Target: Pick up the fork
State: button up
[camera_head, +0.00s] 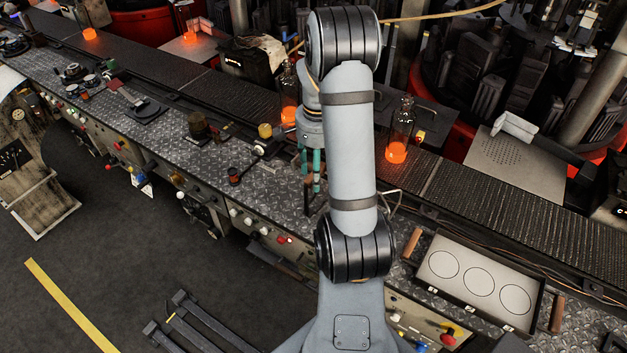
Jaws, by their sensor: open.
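My gripper (310,178) points down over the patterned metal bench, just left of my forearm, with its teal fingers showing and partly covered by the arm. Its jaws are open, with nothing seen held between them. A small brown and dark piece (308,196) shows close to the fingertips. A thin pale metal shape (394,201) sticks out to the right of my arm. Either could be part of the fork, but I cannot tell, as my arm hides the space between them. No whole fork is clearly seen.
The bench (265,190) carries a black-handled tool (271,147) and a small dark red cup (234,176). Glowing bottles (397,145) stand behind. Red rotary machinery stands at the back.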

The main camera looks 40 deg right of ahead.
jog(key=f, duration=0.3)
jog(key=shift+w+f, duration=0.25)
jog(key=shift+a, duration=0.1)
jog(key=shift+s, duration=0.1)
jog(key=shift+c, duration=0.7)
grip_shut()
jog(key=shift+r, duration=0.1)
